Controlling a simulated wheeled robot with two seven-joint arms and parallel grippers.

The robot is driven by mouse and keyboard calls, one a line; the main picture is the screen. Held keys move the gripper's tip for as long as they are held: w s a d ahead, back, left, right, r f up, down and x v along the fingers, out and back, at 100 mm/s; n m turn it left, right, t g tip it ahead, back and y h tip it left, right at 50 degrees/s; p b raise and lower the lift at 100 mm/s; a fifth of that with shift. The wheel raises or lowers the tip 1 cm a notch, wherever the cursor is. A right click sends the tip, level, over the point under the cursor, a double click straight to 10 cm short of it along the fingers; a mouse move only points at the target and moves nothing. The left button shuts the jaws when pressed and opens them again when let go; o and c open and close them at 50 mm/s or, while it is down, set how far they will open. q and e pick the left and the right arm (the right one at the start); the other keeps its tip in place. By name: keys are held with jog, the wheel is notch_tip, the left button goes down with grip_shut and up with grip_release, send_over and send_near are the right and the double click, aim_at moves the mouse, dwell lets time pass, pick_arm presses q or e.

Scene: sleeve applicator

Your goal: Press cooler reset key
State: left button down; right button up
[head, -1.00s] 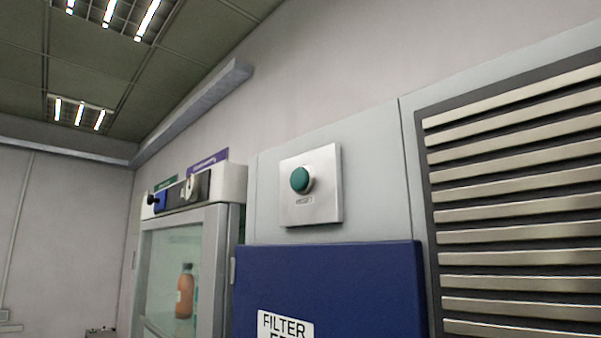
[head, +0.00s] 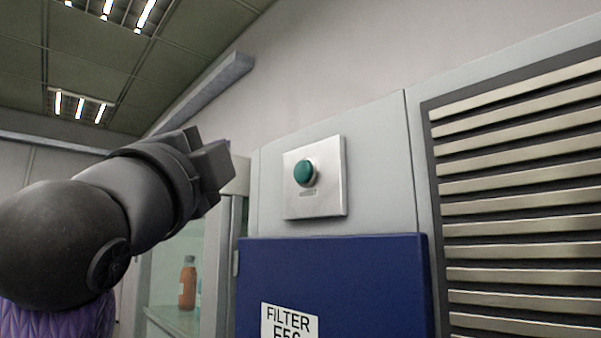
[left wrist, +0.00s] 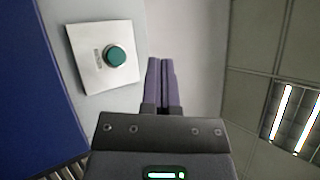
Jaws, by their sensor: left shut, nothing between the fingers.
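The reset key is a round green button (head: 305,173) on a square silver plate (head: 328,190), fixed to a light grey panel above a blue door. In the left wrist view the green button (left wrist: 116,56) and its plate (left wrist: 90,74) lie to the left of the fingers. My left gripper (head: 222,165) comes in from the left in the head view, left of the plate and apart from it. In the left wrist view its purple fingers (left wrist: 161,66) are together with nothing between them. My right gripper is in neither view.
A blue door (head: 340,275) with a filter label (head: 290,324) is below the plate. A slatted metal vent (head: 520,190) is on the right. A glass-fronted cabinet (head: 180,315) with an orange bottle (head: 188,283) stands at left, partly hidden by my arm.

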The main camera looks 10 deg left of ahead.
aim_at(303, 172)
pick_arm(q)
jog(key=shift+a, duration=0.1)
jog(key=w+d+p, duration=0.2)
jog(key=w+d, duration=0.3)
jog(key=w, duration=0.2)
jog(key=shift+d, duration=0.3)
dwell(2.1)
jog(key=shift+w+d, duration=0.25)
jog(key=shift+w, duration=0.05)
